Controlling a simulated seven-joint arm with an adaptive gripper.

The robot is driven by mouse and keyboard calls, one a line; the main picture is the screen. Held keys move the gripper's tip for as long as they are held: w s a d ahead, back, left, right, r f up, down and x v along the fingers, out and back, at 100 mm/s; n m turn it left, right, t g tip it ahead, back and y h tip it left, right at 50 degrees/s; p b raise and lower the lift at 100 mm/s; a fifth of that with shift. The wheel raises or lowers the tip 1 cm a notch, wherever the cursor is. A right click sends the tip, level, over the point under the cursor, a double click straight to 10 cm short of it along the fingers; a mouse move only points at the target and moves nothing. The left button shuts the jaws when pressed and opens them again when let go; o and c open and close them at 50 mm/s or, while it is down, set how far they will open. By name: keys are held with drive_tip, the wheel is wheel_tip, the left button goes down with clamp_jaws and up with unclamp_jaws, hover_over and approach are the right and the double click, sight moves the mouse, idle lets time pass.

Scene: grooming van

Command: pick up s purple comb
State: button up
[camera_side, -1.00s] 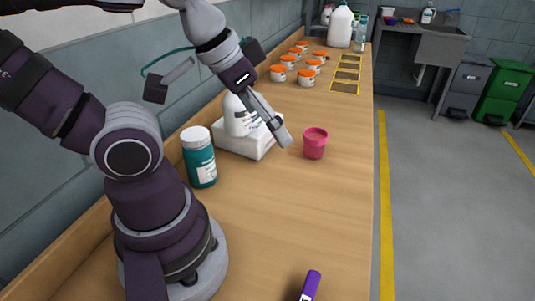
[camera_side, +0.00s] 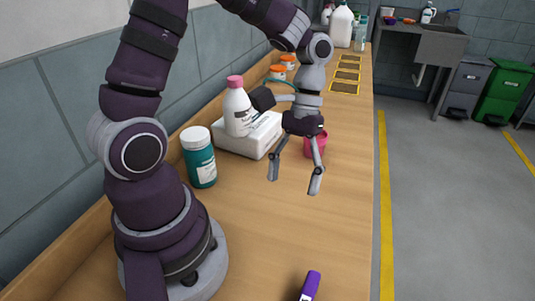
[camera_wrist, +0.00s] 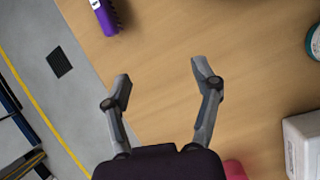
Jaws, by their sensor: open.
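A purple object, seemingly the comb (camera_side: 311,286), lies on the wooden bench near the bottom edge of the side view, partly cut off. It also shows in the wrist view (camera_wrist: 104,17) at the top left, with dark teeth along one side and a white mark. My gripper (camera_side: 294,186) is open and empty above the bench, pointing down, in front of the pink cup. In the wrist view its two fingers (camera_wrist: 159,72) are spread, with bare wood between them. The comb is apart from the fingers, beyond them and to the left.
A pink cup (camera_side: 309,148) stands behind my gripper. A white box (camera_side: 240,140), a white bottle with a pink cap (camera_side: 237,108) and a teal jar (camera_side: 200,165) stand to the left. The bench between gripper and comb is clear; its right edge borders the floor.

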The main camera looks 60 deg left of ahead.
sight(305, 297)
drive_tip(key=d+f+n+g+h, duration=0.1)
drive_tip(key=f+h, duration=0.1)
drive_tip(key=d+f+n+g+h, duration=0.1)
drive_tip(key=f+n+h, duration=0.1)
drive_tip(key=d+f+n+g+h, duration=0.1)
drive_tip(key=f+n+h, duration=0.1)
drive_tip(key=f+h, duration=0.1)
drive_tip(key=shift+d+f+n+h, duration=0.4)
drive_tip(key=shift+f+n+h, duration=0.15)
drive_tip(key=shift+n+h, duration=0.2)
drive_tip(key=x, duration=1)
drive_tip(key=shift+d+r, duration=0.25)
clamp_jaws()
